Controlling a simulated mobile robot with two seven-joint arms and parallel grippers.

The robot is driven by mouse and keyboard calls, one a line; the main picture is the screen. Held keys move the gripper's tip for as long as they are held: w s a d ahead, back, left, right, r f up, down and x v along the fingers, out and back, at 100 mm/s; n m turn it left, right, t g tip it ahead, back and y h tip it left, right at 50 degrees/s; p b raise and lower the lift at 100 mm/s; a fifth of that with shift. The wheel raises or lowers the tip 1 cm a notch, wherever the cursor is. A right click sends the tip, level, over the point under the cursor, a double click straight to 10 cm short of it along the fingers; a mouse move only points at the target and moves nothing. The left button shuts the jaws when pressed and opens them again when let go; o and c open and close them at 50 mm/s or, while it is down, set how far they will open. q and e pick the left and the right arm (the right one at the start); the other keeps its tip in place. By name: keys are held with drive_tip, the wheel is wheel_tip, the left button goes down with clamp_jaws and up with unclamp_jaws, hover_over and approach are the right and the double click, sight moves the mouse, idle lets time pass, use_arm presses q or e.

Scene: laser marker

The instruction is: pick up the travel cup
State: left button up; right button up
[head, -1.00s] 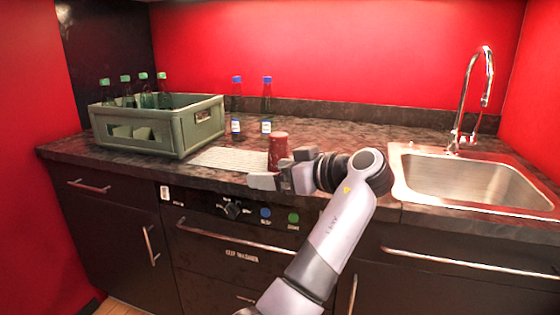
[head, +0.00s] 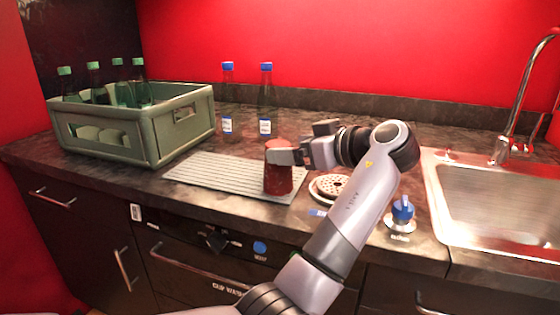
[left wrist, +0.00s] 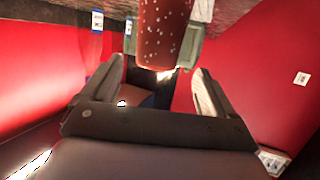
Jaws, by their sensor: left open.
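The travel cup (head: 278,180) is dark red with pale specks. It stands upright at the right end of a ribbed light mat on the counter. My left gripper (head: 304,146) is open at the cup's upper right side, with one finger overlapping the cup's upper part in the head view. In the left wrist view the cup (left wrist: 163,30) fills the top middle, in line with the gap between the two open fingers (left wrist: 160,85). Whether the fingers touch it I cannot tell. My right gripper is out of view.
A green crate (head: 150,135) with several bottles stands at left. Two blue-capped bottles (head: 227,98) (head: 265,100) stand behind the cup. A round perforated plate (head: 328,187) lies just right of the cup, then a blue knob (head: 402,208) and the sink (head: 495,205).

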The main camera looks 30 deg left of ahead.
use_arm(q)
drive_tip(key=shift+w+p+x, duration=0.1)
drive_tip(key=shift+p+x, duration=0.05)
drive_tip(key=shift+x, duration=1.65)
drive_tip(key=shift+w+p+x, duration=0.15)
drive_tip(key=shift+x, duration=1.65)
drive_tip(key=shift+d+f, duration=0.1)
drive_tip(key=c, duration=1.2)
